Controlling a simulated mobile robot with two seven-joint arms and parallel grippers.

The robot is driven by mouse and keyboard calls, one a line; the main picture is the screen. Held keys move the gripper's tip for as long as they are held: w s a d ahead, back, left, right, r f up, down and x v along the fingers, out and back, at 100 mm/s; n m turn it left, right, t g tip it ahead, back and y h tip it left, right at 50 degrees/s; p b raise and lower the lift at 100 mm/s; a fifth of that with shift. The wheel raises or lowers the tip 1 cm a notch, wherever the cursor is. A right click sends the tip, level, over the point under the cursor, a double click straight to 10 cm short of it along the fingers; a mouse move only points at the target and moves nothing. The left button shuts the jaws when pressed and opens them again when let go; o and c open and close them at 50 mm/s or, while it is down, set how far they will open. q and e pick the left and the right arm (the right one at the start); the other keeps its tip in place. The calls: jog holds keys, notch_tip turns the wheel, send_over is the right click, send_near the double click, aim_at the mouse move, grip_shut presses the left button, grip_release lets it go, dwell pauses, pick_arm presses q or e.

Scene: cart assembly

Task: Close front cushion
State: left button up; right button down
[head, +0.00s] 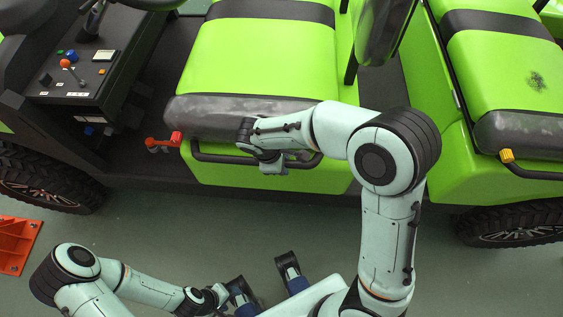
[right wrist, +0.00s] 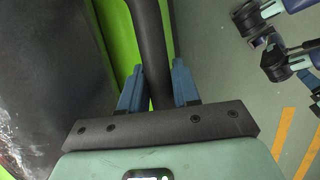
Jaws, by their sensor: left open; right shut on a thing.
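The front cushion (head: 262,62) is green with a dark band and a grey-black front edge. In the head view it lies over the green seat base (head: 215,170), with no clear gap showing. A black handle bar (head: 216,159) runs along the front below its edge. My right gripper (head: 275,166) is at this bar; in the right wrist view its blue fingers (right wrist: 158,90) sit either side of the black bar (right wrist: 150,45). My left gripper (head: 222,294) is low at the bottom of the head view, away from the cart; its fingers are hard to make out.
A red-ended lever (head: 165,142) is left of the bar. A control panel (head: 78,72) is at upper left. The rear seat (head: 500,55) with a yellow-ended bar (head: 507,156) is to the right. An orange part (head: 15,243) lies at far left. The floor before the cart is mostly clear.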

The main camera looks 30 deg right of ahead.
jog(key=shift+s+f, duration=0.2)
jog(key=shift+f, duration=0.15)
jog(key=c, duration=0.9)
grip_release()
jog(key=shift+w, duration=0.1)
jog(key=shift+r, duration=0.1)
jog(key=p+v, duration=0.2)
jog(key=v, duration=1.1)
jog(key=shift+w, duration=0.15)
jog(key=shift+r, duration=0.1)
